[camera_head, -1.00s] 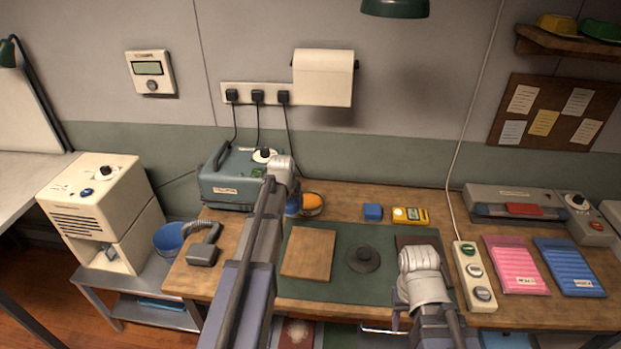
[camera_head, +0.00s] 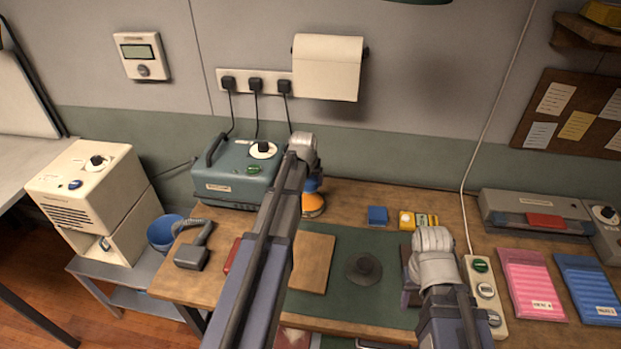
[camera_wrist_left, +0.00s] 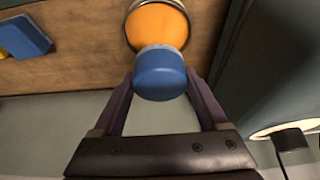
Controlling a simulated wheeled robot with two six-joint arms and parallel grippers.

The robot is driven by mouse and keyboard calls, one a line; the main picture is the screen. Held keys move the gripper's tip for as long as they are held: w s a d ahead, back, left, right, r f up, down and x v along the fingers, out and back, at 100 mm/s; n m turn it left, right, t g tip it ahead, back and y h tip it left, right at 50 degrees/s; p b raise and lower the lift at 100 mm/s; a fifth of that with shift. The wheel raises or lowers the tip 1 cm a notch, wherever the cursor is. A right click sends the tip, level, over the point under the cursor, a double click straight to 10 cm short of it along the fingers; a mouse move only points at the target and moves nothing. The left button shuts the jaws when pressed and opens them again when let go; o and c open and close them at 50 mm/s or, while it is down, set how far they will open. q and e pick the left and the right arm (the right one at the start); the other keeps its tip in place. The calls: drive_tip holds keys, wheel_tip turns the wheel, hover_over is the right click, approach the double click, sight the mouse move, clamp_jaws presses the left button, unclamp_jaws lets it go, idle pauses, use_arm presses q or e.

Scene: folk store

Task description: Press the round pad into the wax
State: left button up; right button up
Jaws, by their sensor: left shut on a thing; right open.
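The round pad (camera_wrist_left: 160,76) has a blue cylindrical body with a pale band at its far end. My left gripper (camera_head: 308,182) is shut on it, with one finger on each side in the left wrist view. The wax (camera_wrist_left: 157,22) looks like an orange disc in a round rimmed tin. It lies just past the pad's pale end in that view. In the head view the wax (camera_head: 313,204) shows directly below the blue pad. Whether pad and wax touch, I cannot tell. My right gripper (camera_head: 408,285) is open over the mat's right side, its fingers partly hidden by the wrist.
A teal machine (camera_head: 237,175) stands close left of the wax. A brown board (camera_head: 312,262) and a dark knobbed disc (camera_head: 363,268) lie on the green mat (camera_head: 345,310). A blue block (camera_head: 377,215) and a yellow device (camera_head: 418,220) lie to the right.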

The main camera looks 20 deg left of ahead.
sight(310, 199)
use_arm(q)
drive_tip(key=shift+f+b, duration=2.9)
drive_tip(key=shift+f, duration=0.05)
use_arm(e)
drive_tip(key=shift+f, duration=3)
use_arm(q)
drive_tip(key=shift+f+b, duration=0.55)
use_arm(e)
drive_tip(key=shift+f, duration=0.5)
use_arm(q)
wheel_tip(310, 199, up, 7)
drive_tip(key=p, duration=0.7)
use_arm(e)
wheel_tip(310, 199, up, 7)
use_arm(q)
drive_tip(key=shift+w+d, duration=0.15)
